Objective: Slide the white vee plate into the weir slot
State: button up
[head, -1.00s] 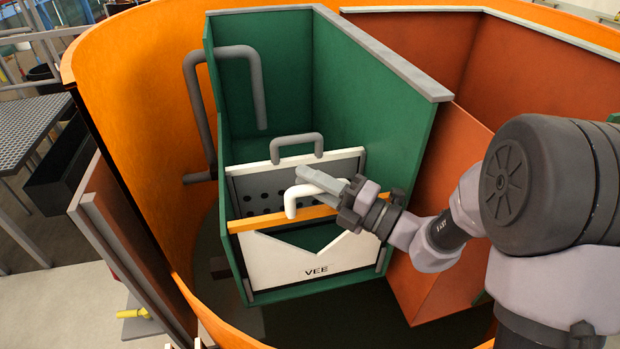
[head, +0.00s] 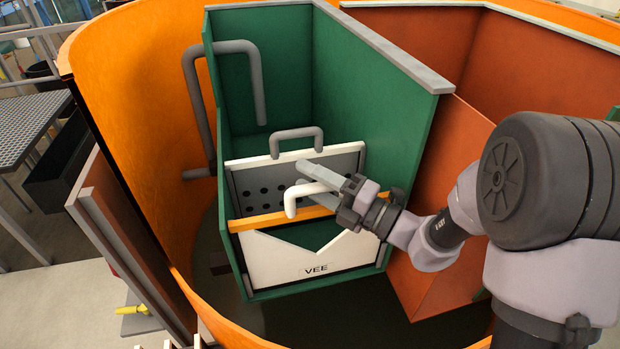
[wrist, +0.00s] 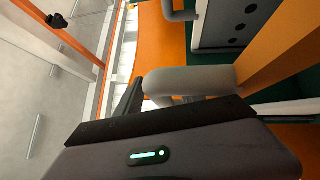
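The white vee plate (head: 318,262), with a V notch and the label VEE, stands upright across the front of the green flume box (head: 385,130). Its lower edge is low between the box's front sides, by the grey guide at right. An orange bar (head: 262,222) runs along its top, with a white handle (head: 292,203) rising from it. The handle also shows close up in the wrist view (wrist: 190,80). My gripper (head: 318,178) is at this handle, fingers spread, one finger above and clear of it. The slot is mostly hidden behind the plate.
Behind the plate stands a grey perforated plate (head: 262,188) with its own grey handle (head: 297,140). A grey bent pipe (head: 189,100) hangs over the box's left wall.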

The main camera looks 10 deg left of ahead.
jog(key=shift+d+f, duration=0.1)
jog(key=b+v, duration=0.4)
jog(key=v, duration=1.3)
jog(key=shift+d, duration=0.15)
